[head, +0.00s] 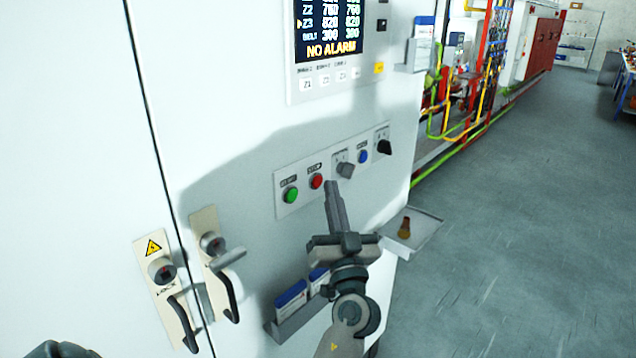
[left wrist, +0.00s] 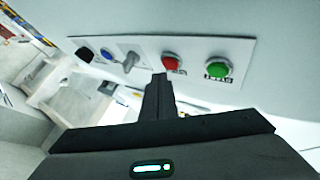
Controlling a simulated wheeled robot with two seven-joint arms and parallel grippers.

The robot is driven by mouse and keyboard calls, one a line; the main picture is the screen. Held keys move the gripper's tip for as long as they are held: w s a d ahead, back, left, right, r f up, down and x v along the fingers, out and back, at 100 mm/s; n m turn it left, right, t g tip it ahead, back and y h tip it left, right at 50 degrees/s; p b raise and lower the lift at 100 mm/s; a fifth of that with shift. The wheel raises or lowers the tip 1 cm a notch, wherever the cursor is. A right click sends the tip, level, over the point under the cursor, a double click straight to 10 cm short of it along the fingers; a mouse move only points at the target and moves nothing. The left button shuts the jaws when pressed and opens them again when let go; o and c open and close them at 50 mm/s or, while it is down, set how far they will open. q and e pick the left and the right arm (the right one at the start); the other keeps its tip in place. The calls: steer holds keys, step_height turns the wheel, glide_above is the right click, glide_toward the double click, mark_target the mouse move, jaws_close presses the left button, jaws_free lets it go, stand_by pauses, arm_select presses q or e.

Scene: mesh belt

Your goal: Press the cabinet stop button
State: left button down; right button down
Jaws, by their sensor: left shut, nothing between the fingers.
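The stop button is the red button (head: 317,181) on the control strip (head: 287,208) of the white cabinet (head: 250,100). It also shows in the left wrist view (left wrist: 172,62). A green button (head: 291,195) sits to its left, a grey selector knob (head: 345,170) to its right. My left gripper (head: 332,186) is shut and empty, its fingers pointing up at the strip. In the head view its tip is just right of the red button. In the left wrist view the tip (left wrist: 160,77) is just below the red button; contact cannot be told. My right gripper is out of view.
A blue button (head: 362,156) and a black knob (head: 384,147) are further right on the strip. A small tray (head: 418,232) juts from the cabinet's right edge. A document holder (head: 300,318) is below, and door handles (head: 228,292) are at left. Open floor lies right.

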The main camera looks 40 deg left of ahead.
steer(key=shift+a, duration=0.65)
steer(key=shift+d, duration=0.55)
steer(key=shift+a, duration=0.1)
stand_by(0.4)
arm_select(q)
steer(key=shift+a+b, duration=0.4)
steer(key=shift+a, duration=0.05)
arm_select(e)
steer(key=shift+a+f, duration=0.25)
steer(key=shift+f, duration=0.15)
